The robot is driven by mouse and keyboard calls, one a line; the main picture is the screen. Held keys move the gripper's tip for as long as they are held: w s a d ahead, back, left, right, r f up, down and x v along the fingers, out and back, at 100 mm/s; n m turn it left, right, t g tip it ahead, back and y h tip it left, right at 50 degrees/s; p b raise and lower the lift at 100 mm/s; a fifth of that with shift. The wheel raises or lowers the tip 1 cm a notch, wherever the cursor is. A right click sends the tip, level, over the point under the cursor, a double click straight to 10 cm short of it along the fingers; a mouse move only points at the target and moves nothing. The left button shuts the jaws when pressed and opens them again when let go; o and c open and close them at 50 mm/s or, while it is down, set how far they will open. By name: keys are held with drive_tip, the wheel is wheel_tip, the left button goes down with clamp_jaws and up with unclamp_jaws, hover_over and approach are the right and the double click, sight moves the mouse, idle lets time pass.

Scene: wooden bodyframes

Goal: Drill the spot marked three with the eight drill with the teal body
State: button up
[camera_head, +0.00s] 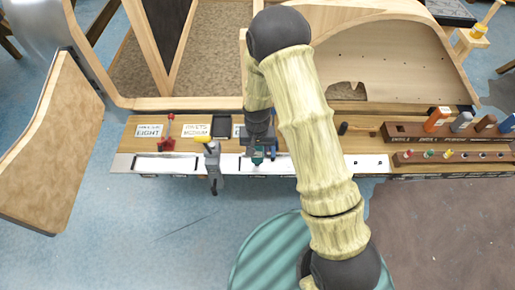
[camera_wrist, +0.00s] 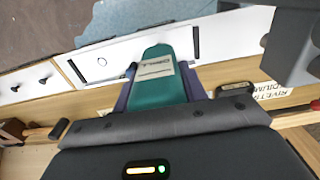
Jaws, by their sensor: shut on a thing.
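The teal-bodied drill (camera_head: 257,158) is at the bench, below the end of my arm in the head view. In the wrist view its teal body (camera_wrist: 155,88) shows with a pale label, whose lettering is too small to read surely. My gripper (camera_head: 260,146) is shut on this drill. Dark purple parts flank the teal body in the wrist view. The drill's tip is hidden. The wooden bodyframe (camera_head: 385,55) stands behind the bench, with several small dark marks on its panel. I cannot make out a mark reading three; my arm covers part of the frame.
The bench (camera_head: 122,160) carries a card reading EIGHT (camera_head: 149,131), a red tool (camera_head: 168,135), a yellow-and-grey tool (camera_head: 212,165) and a rivets card (camera_head: 196,130). A rack of tools (camera_head: 400,130) is at right. A wooden panel (camera_head: 50,140) stands at left; blue floor lies in front.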

drive_tip(key=shift+w+f+b, duration=0.1)
drive_tip(key=shift+f+b, duration=0.3)
drive_tip(key=shift+f, duration=0.15)
idle(0.9)
drive_tip(key=shift+r+p, duration=1.4)
drive_tip(key=shift+r, duration=0.4)
idle(0.3)
drive_tip(key=shift+r+p, duration=1.8)
drive_tip(key=shift+r, duration=0.7)
drive_tip(key=shift+f, duration=0.1)
